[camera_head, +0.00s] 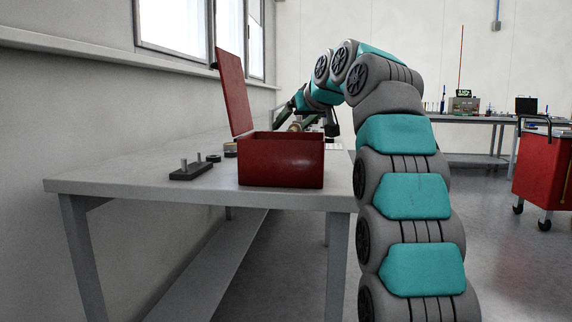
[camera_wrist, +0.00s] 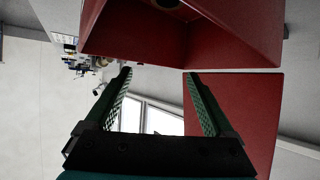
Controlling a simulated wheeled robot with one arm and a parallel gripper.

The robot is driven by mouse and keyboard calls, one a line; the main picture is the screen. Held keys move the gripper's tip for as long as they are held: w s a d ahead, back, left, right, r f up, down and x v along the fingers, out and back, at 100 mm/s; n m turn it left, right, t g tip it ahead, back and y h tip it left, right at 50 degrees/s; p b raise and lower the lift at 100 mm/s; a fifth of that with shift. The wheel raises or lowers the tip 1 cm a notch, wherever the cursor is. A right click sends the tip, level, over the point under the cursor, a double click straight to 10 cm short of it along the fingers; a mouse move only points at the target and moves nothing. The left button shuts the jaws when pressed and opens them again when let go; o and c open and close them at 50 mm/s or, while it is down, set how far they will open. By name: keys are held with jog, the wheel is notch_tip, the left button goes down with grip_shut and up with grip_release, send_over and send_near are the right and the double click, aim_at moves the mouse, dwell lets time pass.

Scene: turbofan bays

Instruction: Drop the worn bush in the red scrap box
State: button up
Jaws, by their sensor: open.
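The red scrap box (camera_head: 281,161) stands on the near end of the grey bench, its lid (camera_head: 234,92) raised on the left. In the wrist view the box (camera_wrist: 225,45) fills the top, with the lid (camera_wrist: 240,112) at right. A brownish ring (camera_wrist: 167,3), probably the worn bush, is cut off by the top edge and appears to lie inside the box. My gripper (camera_head: 284,118) is above and behind the box in the head view. In the wrist view its green fingers (camera_wrist: 157,73) are spread apart with nothing between them.
A black block with upright pins (camera_head: 195,169) sits left of the box, with a small dark round part (camera_head: 230,149) behind it. The bench (camera_head: 110,174) is clear at its left. A red cart (camera_head: 542,165) and another bench stand far right.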

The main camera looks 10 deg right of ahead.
jog(key=shift+s, duration=0.1)
jog(key=v, duration=0.7)
jog(key=shift+s+r, duration=0.15)
jog(key=shift+s, duration=0.1)
jog(key=shift+s+d, duration=0.1)
